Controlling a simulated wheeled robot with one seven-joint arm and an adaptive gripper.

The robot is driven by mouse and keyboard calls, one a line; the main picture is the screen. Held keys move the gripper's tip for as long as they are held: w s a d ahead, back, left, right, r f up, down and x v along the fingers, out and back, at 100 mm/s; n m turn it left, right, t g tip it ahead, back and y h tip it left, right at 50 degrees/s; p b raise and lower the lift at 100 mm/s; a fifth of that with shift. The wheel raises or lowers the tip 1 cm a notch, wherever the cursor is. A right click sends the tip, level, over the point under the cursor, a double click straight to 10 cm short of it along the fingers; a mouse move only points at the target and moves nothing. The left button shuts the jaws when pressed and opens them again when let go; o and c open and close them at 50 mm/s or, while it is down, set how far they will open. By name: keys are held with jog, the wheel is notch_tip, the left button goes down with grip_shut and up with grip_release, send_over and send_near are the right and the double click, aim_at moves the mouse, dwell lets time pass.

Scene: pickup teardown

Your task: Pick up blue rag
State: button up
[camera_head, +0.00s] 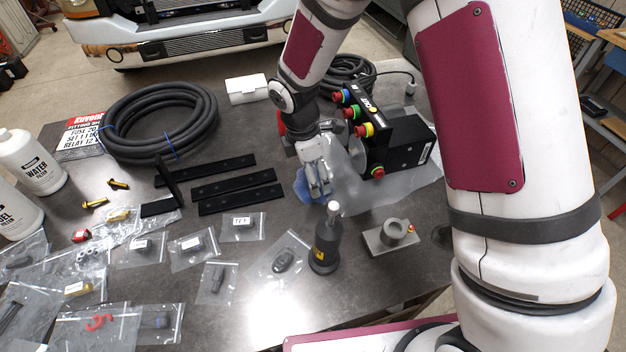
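A blue rag (303,187) lies crumpled on the dark table, at the left edge of a translucent grey plastic sheet. Only parts of it show, mainly to the left of and below my gripper. My gripper (319,191) reaches down from the far side, and its fingertips overlap the rag in the picture. The fingers look close together. I cannot tell whether they touch the rag or have cloth between them, as they are small and hide part of it.
A black bottle with a white tip (325,250) stands just in front of the gripper. A black control box with coloured buttons (395,140) is close on the right. A grey metal block (392,237) sits at front right. Black bars (235,187) and bagged parts lie left.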

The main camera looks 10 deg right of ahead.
jog(key=c, duration=0.3)
notch_tip(320, 180, up, 18)
jog(key=shift+b, duration=0.9)
jog(key=shift+c, duration=0.2)
